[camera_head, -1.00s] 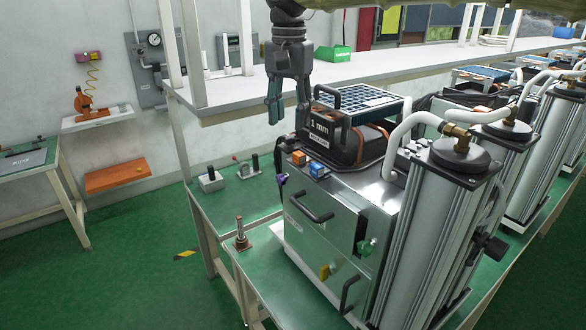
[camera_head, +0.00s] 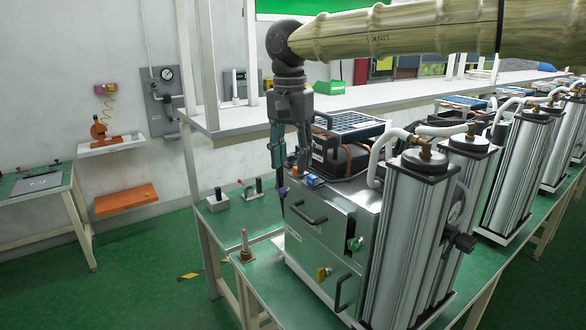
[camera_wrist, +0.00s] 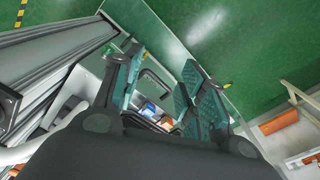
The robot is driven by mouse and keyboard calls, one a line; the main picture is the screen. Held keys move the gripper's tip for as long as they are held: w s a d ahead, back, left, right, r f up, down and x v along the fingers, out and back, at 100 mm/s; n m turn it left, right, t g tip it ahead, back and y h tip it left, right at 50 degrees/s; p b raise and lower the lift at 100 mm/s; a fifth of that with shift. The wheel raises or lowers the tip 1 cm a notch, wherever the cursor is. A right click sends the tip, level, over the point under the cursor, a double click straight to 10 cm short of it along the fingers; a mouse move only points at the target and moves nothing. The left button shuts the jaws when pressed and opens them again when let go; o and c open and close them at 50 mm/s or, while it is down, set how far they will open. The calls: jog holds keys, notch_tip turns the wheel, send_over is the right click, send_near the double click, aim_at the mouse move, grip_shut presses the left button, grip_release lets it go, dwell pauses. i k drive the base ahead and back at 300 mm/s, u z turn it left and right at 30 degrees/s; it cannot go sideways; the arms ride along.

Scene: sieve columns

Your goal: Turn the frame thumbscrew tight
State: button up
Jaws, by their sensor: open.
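I cannot tell for sure which part is the frame thumbscrew. A small purple knob (camera_head: 283,192) sits at the upper left corner of the metal cabinet (camera_head: 312,240). A green knob (camera_head: 354,243) and a yellow knob (camera_head: 322,273) are on its front. My gripper (camera_head: 288,163) is open and empty, pointing down above the purple knob, seemingly apart from it. It partly hides the black sieve box on top. In the wrist view my gripper's fingers (camera_wrist: 160,70) are spread, with a cabinet handle (camera_wrist: 157,84) showing between them.
Blue (camera_head: 314,180) and orange blocks sit on the cabinet top. Tall silver columns (camera_head: 398,240) with white hoses stand at right. A bolt-like post (camera_head: 245,246) stands on the green bench. A white shelf (camera_head: 230,122) runs behind my gripper. The floor at left is open.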

aim_at(291, 156)
jog(key=i, duration=0.95)
